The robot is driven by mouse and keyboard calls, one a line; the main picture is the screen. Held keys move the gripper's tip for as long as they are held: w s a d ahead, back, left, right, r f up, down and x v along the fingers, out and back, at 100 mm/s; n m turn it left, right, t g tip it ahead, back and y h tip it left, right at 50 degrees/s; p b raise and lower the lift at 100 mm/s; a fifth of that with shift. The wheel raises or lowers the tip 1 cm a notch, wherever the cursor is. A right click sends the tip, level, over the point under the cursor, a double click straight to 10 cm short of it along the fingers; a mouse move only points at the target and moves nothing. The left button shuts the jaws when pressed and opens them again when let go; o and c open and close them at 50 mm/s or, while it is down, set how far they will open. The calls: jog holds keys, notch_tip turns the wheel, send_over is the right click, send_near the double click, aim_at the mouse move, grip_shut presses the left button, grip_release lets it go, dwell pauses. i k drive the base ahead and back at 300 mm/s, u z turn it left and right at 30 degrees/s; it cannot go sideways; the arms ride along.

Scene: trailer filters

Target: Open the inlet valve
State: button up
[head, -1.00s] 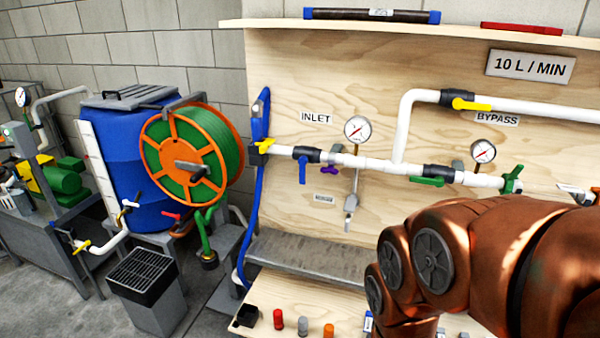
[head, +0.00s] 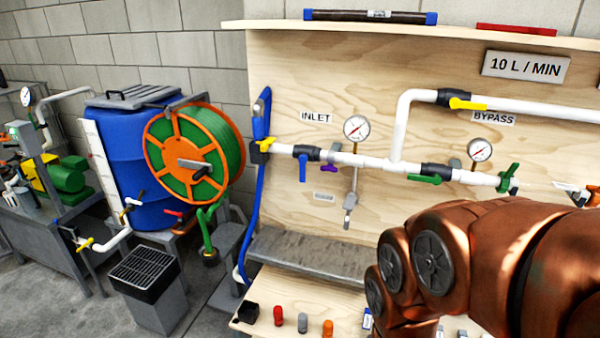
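The INLET label (head: 316,118) is on the plywood panel above the left end of the white pipe. Below it, a black valve body (head: 306,152) sits on the pipe. Its blue lever handle (head: 303,168) points straight down, across the pipe. A purple handle (head: 325,168) and a round gauge (head: 357,128) are just to its right. A yellow handle (head: 266,144) is at the pipe's left end by the blue hose. My copper-coloured arm fills the lower right, well away from the blue handle. My gripper is out of the picture.
A yellow-handled bypass valve (head: 467,103) is on the upper pipe, and a green handle (head: 424,179) on the lower one. A grey ledge (head: 315,255) runs below the pipes. A hose reel (head: 190,155) and blue barrel (head: 128,190) stand left. Small bottles stand on the lower board (head: 350,305).

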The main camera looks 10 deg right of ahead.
aim_at(302, 159)
jog(key=k, duration=0.45)
jog(key=z, duration=0.65)
jog(key=i, duration=0.85)
jog(key=u, duration=2.55)
